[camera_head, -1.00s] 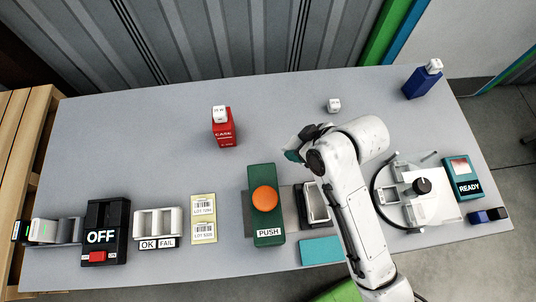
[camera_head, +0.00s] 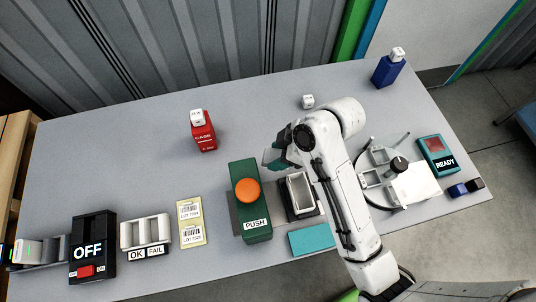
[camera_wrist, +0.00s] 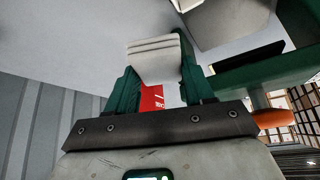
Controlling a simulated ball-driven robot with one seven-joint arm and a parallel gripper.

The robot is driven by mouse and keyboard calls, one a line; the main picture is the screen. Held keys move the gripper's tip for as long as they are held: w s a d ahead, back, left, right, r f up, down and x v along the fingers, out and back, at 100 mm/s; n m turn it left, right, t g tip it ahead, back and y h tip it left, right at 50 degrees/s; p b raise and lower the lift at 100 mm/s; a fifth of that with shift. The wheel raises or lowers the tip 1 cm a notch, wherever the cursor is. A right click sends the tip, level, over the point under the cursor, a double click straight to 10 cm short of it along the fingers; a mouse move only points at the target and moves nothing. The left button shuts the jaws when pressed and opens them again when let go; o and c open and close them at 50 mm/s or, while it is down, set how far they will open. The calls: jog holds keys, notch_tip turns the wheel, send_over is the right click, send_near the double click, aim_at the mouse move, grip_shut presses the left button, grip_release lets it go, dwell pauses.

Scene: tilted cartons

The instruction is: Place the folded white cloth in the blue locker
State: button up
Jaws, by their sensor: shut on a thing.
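My gripper (camera_wrist: 155,75) is shut on a folded white cloth (camera_wrist: 154,60), held between its green fingers in the wrist view. In the head view my gripper (camera_head: 273,155) is above the middle of the grey table, and the cloth cannot be made out there. A blue object (camera_head: 528,113) is cut off at the right edge of the head view; I cannot tell whether it is the blue locker.
The grey table (camera_head: 110,150) carries a red case (camera_head: 203,135), a green PUSH box (camera_head: 250,215), a dark blue container (camera_head: 387,72), a round fixture (camera_head: 415,185) and a READY device (camera_head: 437,155). Floor shows free right of the table.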

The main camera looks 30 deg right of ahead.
aim_at(269, 152)
jog(key=w+f, duration=0.3)
jog(key=f, duration=0.1)
jog(key=shift+w+a+f, duration=0.2)
jog(key=shift+w+f, duration=0.15)
jog(key=shift+w, duration=0.05)
jog(key=shift+w+f, duration=0.1)
jog(key=shift+f, duration=1.55)
jog(key=shift+f, duration=0.2)
jog(key=o, duration=0.7)
jog(key=shift+o, duration=0.2)
